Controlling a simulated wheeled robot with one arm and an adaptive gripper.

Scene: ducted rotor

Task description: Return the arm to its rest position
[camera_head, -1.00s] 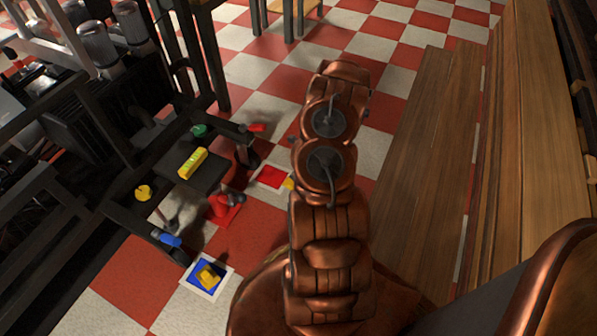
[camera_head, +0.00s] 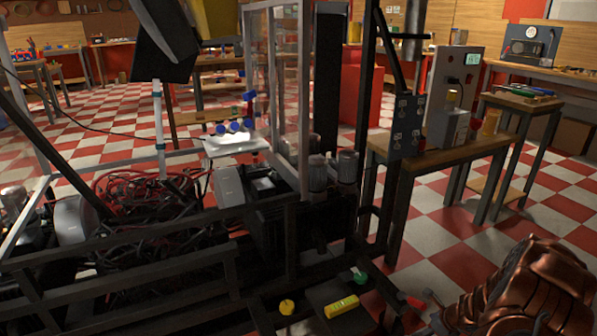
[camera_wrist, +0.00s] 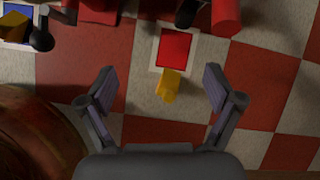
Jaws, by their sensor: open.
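My gripper (camera_wrist: 158,92) shows in the wrist view, pointing down over the checkered floor. Its two fingers are apart with nothing held between them. Past the fingertips, a yellow piece (camera_wrist: 168,85) lies on the floor at the lower edge of a red square with a white border (camera_wrist: 174,48). In the head view my copper-coloured arm (camera_head: 535,290) shows folded at the bottom right. The gripper itself is out of the head view.
A black frame (camera_head: 120,260) fills the left, with cables and a clear panel. A small dark shelf holds a yellow block (camera_head: 341,306). A wooden table (camera_head: 440,150) with grey devices stands behind. Checkered floor is open at the right.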

